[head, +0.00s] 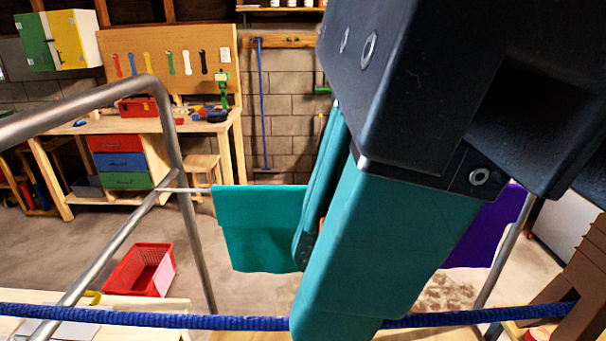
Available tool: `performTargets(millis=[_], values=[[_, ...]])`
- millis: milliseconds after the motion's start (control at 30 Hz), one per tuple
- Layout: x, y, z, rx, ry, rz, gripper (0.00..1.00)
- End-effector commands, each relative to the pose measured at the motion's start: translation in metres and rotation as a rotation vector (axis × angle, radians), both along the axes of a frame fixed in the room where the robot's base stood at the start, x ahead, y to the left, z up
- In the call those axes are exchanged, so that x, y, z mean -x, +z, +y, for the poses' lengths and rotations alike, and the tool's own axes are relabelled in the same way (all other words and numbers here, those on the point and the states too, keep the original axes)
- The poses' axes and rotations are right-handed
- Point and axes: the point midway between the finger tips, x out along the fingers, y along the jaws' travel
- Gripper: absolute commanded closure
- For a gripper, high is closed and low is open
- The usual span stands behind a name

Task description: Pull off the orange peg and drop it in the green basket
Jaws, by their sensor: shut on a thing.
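My gripper (318,285) reaches down from the upper right, with a dark body and teal fingers. It fills much of the middle of the head view. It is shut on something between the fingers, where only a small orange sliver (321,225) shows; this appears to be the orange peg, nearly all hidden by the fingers. A teal cloth (258,230) hangs just left of and behind the fingers. A purple cloth (487,235) hangs behind them on the right. I see no green basket in this view.
A metal frame (182,190) stands at the left. A blue rope (150,320) crosses the front, partly behind my gripper. A red basket (140,270) sits on the floor at the left. A workbench (110,126) stands at the back left. A brown stepped object (575,280) is at the right.

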Motion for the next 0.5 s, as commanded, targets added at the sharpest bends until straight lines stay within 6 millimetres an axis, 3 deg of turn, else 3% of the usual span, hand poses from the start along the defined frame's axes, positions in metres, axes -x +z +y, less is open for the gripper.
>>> performTargets(millis=[500], values=[[-0.001, 0.012, 0.000, -0.001, -0.001, -0.002, 1.00]])
